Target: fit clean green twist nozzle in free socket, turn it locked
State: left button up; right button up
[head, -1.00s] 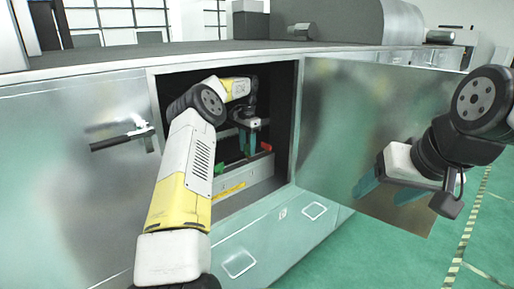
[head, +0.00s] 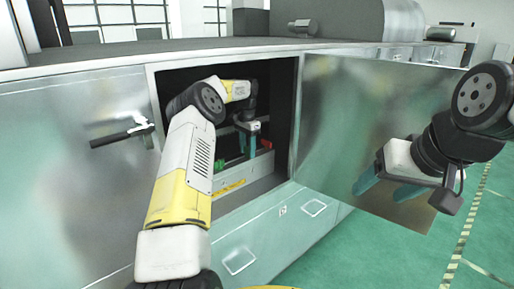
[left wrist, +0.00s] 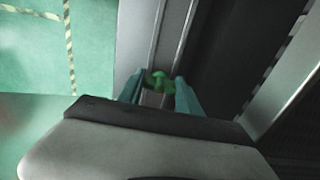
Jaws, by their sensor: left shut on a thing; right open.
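My left arm reaches into the open cabinet, and my left gripper (head: 246,153) points down over a pale bar inside. In the left wrist view, the left gripper (left wrist: 160,95) is shut on a green nozzle (left wrist: 159,79), held between its teal fingers. A green part (head: 219,164) shows on the bar left of the gripper in the head view, and a red part (head: 266,144) to its right. The free socket cannot be made out. My right gripper (head: 385,190) is open and empty, outside in front of the cabinet door.
The cabinet door (head: 340,120) stands open to the right. The opening's frame (head: 297,125) is close around my left arm. A handle (head: 122,134) sticks out on the left panel. A yellow label (head: 229,187) is on the bar's front. The green floor (head: 330,260) at lower right is clear.

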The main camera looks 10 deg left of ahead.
aim_at(247, 148)
pick_arm(q)
jog(key=shift+f, duration=0.3)
jog(key=o, duration=1.4)
jog(key=shift+r, duration=3.9)
jog(key=shift+o, duration=0.2)
